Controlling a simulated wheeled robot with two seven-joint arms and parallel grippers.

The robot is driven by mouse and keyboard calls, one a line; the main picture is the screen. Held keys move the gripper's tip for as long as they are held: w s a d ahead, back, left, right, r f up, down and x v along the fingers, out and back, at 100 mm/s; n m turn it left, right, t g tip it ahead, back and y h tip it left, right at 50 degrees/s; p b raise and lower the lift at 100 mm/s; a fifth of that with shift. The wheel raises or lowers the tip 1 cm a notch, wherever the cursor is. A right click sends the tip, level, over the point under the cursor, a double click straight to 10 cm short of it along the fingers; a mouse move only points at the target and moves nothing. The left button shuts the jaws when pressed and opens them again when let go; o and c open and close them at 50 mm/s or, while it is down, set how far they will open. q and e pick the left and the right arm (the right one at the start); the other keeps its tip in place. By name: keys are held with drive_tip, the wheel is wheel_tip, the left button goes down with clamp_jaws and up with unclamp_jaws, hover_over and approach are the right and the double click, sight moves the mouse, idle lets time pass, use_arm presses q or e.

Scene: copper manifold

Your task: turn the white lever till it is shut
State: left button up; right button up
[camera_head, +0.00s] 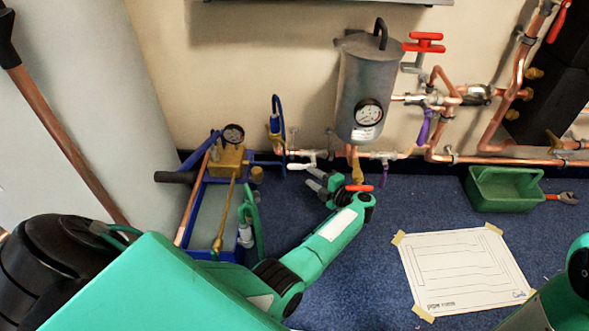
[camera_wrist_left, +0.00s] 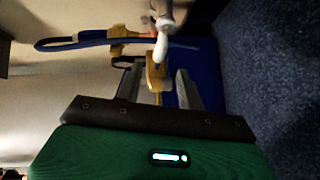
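The white lever (camera_head: 301,166) sits on a valve in the copper pipe low along the wall, left of the grey tank. In the head view it lies roughly along the pipe, pointing left. In the left wrist view the white lever (camera_wrist_left: 161,48) shows just beyond the fingertips. My left gripper (camera_head: 318,182) is a little below and right of the lever in the head view. Its two grey fingers are apart in the left wrist view (camera_wrist_left: 158,72), with nothing held between them. A yellow brass part shows behind the gap. My right gripper is out of view.
A blue test pump (camera_head: 232,162) with a gauge stands left of my left arm. A grey tank (camera_head: 362,90), red handle (camera_head: 424,42) and purple levers (camera_head: 424,127) are to the right. A green tray (camera_head: 503,190) and taped paper sheet (camera_head: 462,270) lie on the blue floor.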

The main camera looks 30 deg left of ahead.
sight(295, 167)
use_arm(q)
drive_tip(key=b+x, duration=0.3)
drive_tip(key=x, duration=0.4)
drive_tip(key=shift+w+a+f, duration=0.1)
drive_tip(key=shift+w+a, duration=0.05)
drive_tip(key=shift+a, duration=0.2)
drive_tip(key=shift+w+a, duration=0.1)
drive_tip(key=shift+a, duration=0.35)
clamp_jaws()
